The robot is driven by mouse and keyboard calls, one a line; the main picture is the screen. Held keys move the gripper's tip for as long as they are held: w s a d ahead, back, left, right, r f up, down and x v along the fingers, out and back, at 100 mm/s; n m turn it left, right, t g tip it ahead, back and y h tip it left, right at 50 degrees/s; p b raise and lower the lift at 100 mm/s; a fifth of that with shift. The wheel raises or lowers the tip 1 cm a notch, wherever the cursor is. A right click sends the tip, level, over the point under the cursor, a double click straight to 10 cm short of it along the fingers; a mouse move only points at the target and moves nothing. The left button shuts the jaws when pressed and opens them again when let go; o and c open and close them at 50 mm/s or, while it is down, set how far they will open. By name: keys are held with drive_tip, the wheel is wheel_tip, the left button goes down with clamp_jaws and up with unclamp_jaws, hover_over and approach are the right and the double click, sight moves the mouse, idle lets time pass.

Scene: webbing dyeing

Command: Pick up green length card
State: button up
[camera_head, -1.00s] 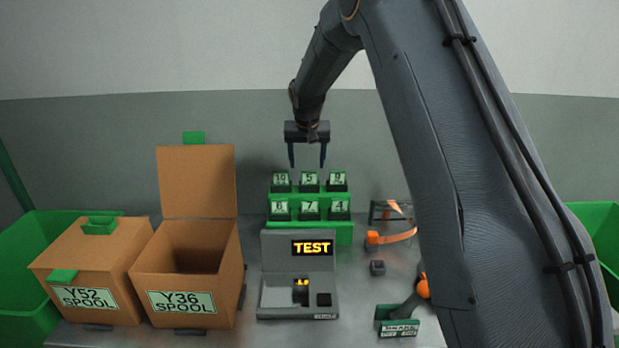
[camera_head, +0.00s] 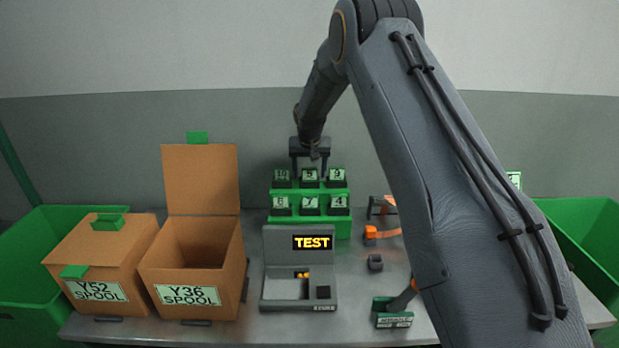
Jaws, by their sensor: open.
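Several green length cards with pale number labels stand in two rows in a green stepped rack (camera_head: 340,226) at the middle of the bench. The back row holds the 10 card (camera_head: 282,175), the 5 card (camera_head: 309,175) and the 9 card (camera_head: 338,175). The front row includes the 7 card (camera_head: 310,202) and the 4 card (camera_head: 338,202); the left front number is hard to read. My gripper (camera_head: 310,177) is open and points down, its fingers on either side of the 5 card in the picture. I cannot tell whether they touch it.
A grey tester reading TEST (camera_head: 272,260) stands in front of the rack. An open Y36 SPOOL box (camera_head: 195,275) and a closed Y52 SPOOL box (camera_head: 95,262) are at left. Green bins (camera_head: 30,270) flank the bench. An orange-handled tool (camera_head: 380,232) and small grey block (camera_head: 375,262) lie right.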

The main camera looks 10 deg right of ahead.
drive_tip(key=c, duration=1.1)
drive_tip(key=shift+r, duration=0.15)
